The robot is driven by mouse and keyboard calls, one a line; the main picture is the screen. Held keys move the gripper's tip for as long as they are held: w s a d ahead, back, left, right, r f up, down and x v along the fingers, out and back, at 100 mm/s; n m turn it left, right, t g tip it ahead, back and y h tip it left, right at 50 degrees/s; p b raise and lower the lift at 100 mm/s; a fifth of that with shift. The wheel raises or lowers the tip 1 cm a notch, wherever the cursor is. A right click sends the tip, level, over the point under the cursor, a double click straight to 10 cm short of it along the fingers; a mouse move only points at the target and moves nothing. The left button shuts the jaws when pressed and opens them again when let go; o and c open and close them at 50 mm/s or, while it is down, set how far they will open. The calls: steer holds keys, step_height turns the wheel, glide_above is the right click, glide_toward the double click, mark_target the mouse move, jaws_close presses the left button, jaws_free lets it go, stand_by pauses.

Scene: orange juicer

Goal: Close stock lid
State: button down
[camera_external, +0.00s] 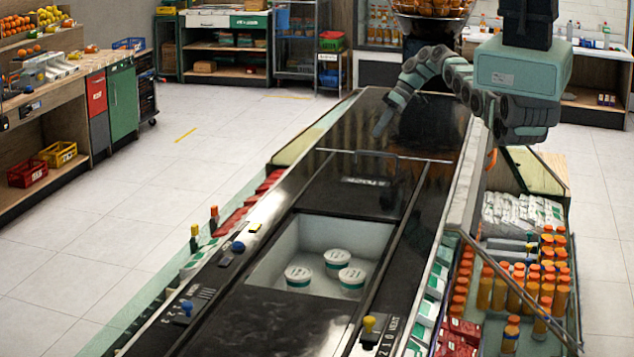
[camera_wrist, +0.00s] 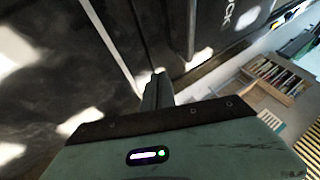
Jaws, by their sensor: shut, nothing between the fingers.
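The black stock lid (camera_external: 345,195) lies flat on the counter behind an open compartment (camera_external: 303,240) with light inner walls. Its lettering and bar handle (camera_external: 375,154) face up. The lid also shows in the wrist view (camera_wrist: 215,45), with part of its lettering and the handle. My gripper (camera_external: 379,132) is above the dark counter, just beyond the lid's far edge and apart from the handle. In the wrist view its fingers (camera_wrist: 157,88) are together and hold nothing. How high they are above the surface is hard to tell.
Three white tubs with green bands (camera_external: 338,262) sit inside the compartment. Small levers and knobs (camera_external: 368,325) stand along the counter's edges. A shelf of orange bottles (camera_external: 520,290) is at the right. A large bowl of oranges (camera_external: 432,20) stands at the far end.

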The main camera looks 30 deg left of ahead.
mark_target(362, 160)
steer(key=p+x, duration=0.1)
steer(key=x, duration=0.6)
steer(key=shift+s+a+f, duration=0.1)
steer(key=shift+s+f, duration=0.15)
steer(key=shift+s, duration=0.1)
steer(key=shift+r+p, duration=0.45)
steer(key=shift+p, duration=0.8)
steer(key=s+p, duration=0.1)
steer(key=p, duration=0.2)
steer(key=shift+s+p, duration=0.3)
steer(key=s+p, duration=0.1)
steer(key=p, duration=0.1)
steer(key=shift+s+f+p, duration=0.2)
steer(key=shift+s+p, duration=0.15)
steer(key=shift+p, duration=0.05)
steer(key=shift+s+f, duration=0.1)
